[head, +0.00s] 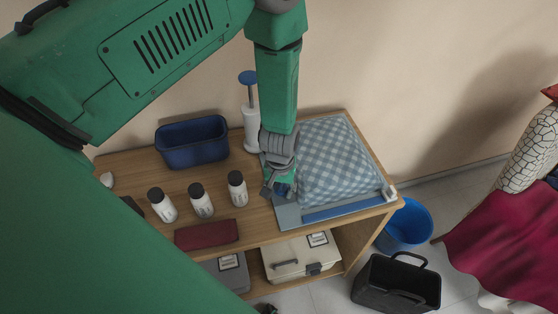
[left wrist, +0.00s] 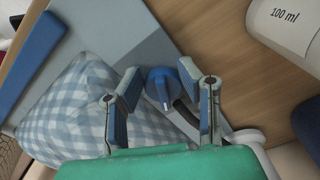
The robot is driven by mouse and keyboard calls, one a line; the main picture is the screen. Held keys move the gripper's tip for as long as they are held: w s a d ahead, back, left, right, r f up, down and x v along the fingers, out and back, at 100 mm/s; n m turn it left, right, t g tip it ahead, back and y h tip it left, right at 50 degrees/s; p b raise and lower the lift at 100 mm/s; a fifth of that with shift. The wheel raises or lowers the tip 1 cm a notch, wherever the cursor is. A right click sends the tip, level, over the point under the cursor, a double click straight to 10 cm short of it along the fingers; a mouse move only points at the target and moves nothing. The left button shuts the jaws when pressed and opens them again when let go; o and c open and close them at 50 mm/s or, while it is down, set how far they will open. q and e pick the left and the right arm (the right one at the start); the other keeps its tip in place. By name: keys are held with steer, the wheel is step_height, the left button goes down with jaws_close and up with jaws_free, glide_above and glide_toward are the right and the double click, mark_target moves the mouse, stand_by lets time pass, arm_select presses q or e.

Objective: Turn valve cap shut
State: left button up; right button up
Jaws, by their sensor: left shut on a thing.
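The blue valve cap (left wrist: 162,84) is a round knob with a raised pale-edged ridge across its top, beside the checkered bag (left wrist: 75,115) in the left wrist view. My left gripper (left wrist: 168,88) has a finger on either side of the cap and is shut on it. In the head view the left gripper (head: 279,190) points down at the left edge of the blue-and-white checkered bag (head: 338,158) and mostly hides the cap. The bag is puffed up, with a blue strip (head: 342,208) along its front. My right gripper is not in view.
A white pump (head: 251,130) with a blue handle stands close behind the gripper.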

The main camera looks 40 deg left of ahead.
arm_select(q)
steer(key=n, duration=0.3)
steer(key=w+n, duration=0.1)
steer(key=shift+d+r+n, duration=0.1)
steer(key=shift+d+n, duration=0.15)
steer(key=shift+n, duration=0.15)
stand_by(0.4)
steer(key=o, duration=1.1)
steer(key=shift+s, duration=0.1)
